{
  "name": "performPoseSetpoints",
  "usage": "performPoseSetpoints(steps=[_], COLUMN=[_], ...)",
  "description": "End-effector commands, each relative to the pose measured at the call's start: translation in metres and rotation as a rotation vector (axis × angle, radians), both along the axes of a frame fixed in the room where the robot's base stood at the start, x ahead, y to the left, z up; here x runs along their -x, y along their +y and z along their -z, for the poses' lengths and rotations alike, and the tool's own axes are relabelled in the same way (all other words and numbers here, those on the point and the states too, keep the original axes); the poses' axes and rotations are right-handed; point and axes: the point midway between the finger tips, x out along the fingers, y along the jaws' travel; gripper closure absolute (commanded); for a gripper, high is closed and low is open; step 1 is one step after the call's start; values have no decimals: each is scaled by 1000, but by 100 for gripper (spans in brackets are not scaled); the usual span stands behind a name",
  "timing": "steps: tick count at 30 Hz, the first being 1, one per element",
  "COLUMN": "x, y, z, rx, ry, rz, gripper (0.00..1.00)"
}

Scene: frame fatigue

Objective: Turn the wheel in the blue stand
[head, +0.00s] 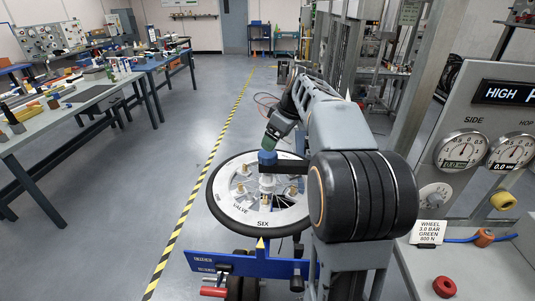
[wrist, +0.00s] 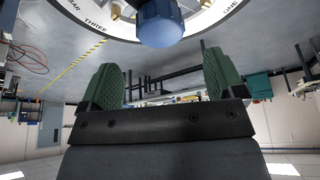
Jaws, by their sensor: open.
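The wheel (head: 235,213) lies face up in the blue stand (head: 225,264), with a black tyre and a white disc marked SIX and VALVE. Its rim also shows at the top of the wrist view (wrist: 110,27), with THREE and ONE readable. A blue knob (head: 267,157) tops its centre post and shows large in the wrist view (wrist: 160,24). My gripper (head: 270,139) is just above and beside this knob. In the wrist view my gripper (wrist: 161,72) has its green fingers wide apart with nothing between them. A yellow pointer (head: 261,244) stands at the wheel's front edge.
A panel with gauges (head: 462,150) and a bench with a red ring (head: 444,287) and a WHEEL sign (head: 429,232) stand at right. Cluttered workbenches (head: 75,112) line the left. Floor beside the yellow-black line (head: 209,160) is clear.

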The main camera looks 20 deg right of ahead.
Motion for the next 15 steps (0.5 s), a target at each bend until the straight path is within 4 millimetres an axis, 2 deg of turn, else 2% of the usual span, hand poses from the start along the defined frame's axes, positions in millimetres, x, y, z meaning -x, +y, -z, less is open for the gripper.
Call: performPoseSetpoints(steps=[6, 15], x=[-12, -22], y=[9, 15], z=[37, 65], rx=[-2, -1], ry=[4, 2], rz=[-2, 1], gripper=[12, 12])
